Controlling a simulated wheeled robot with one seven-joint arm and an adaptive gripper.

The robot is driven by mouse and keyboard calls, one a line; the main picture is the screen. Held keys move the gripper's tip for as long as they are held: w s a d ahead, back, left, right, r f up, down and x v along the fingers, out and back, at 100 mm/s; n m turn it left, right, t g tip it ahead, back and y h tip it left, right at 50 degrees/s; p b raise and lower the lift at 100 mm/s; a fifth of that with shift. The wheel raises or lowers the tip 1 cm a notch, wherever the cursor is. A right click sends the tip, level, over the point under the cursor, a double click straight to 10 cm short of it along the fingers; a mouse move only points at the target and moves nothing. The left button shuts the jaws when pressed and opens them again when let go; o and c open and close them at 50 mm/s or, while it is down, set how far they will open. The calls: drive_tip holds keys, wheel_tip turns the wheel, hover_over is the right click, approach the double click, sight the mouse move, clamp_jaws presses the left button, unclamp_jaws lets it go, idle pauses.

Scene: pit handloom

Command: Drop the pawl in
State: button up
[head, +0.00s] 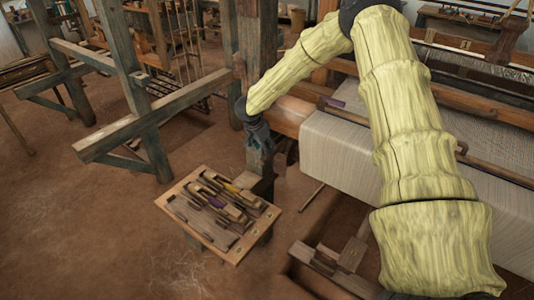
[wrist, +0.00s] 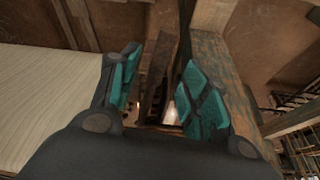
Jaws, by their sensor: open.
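My gripper (head: 257,130) is at the weathered loom post (head: 251,50), at the near left end of the cloth roll (head: 345,145). In the wrist view the two teal-padded fingers of my gripper (wrist: 160,82) are spread apart. A narrow dark wooden bar (wrist: 156,88) shows in the gap between them; it may be the pawl, but I cannot tell for sure. I cannot tell whether the fingers touch it. The post (wrist: 235,75) stands close beside the right finger. In the head view my gripper and arm hide this spot, and no pawl can be made out.
A small wooden stand (head: 240,249) below my gripper holds several shuttles and tools. The pale cloth (wrist: 40,100) fills the left of the wrist view. A timber frame (head: 140,100) stands at the left. Bare earth floor (head: 80,230) is open at the lower left.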

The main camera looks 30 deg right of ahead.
drive_tip(key=shift+v, duration=2.5)
drive_tip(key=s+a+f+n+t+h, duration=0.1)
drive_tip(key=s+a+f+n, duration=0.35)
drive_tip(key=s+f, duration=0.5)
drive_tip(key=s+a+f+n+t, duration=0.1)
drive_tip(key=s+a+f+n, duration=0.35)
drive_tip(key=s+f, duration=0.45)
drive_tip(key=s+a+f+n+g+y, duration=0.15)
drive_tip(key=s+a, duration=0.25)
drive_tip(key=s, duration=0.6)
drive_tip(key=s+a+f+n+g+y, duration=0.1)
drive_tip(key=s+a+f+n+y, duration=0.2)
drive_tip(key=s, duration=0.8)
drive_tip(key=s+a+f+n+g+y, duration=0.15)
drive_tip(key=s+a, duration=0.35)
drive_tip(key=s, duration=0.5)
wheel_tip(320, 180, down, 8)
drive_tip(key=h+b, duration=0.1)
drive_tip(key=b, duration=0.6)
drive_tip(key=shift+s+f+t+b, duration=0.2)
drive_tip(key=shift+s+t+b, duration=0.1)
drive_tip(key=shift+s+t, duration=0.1)
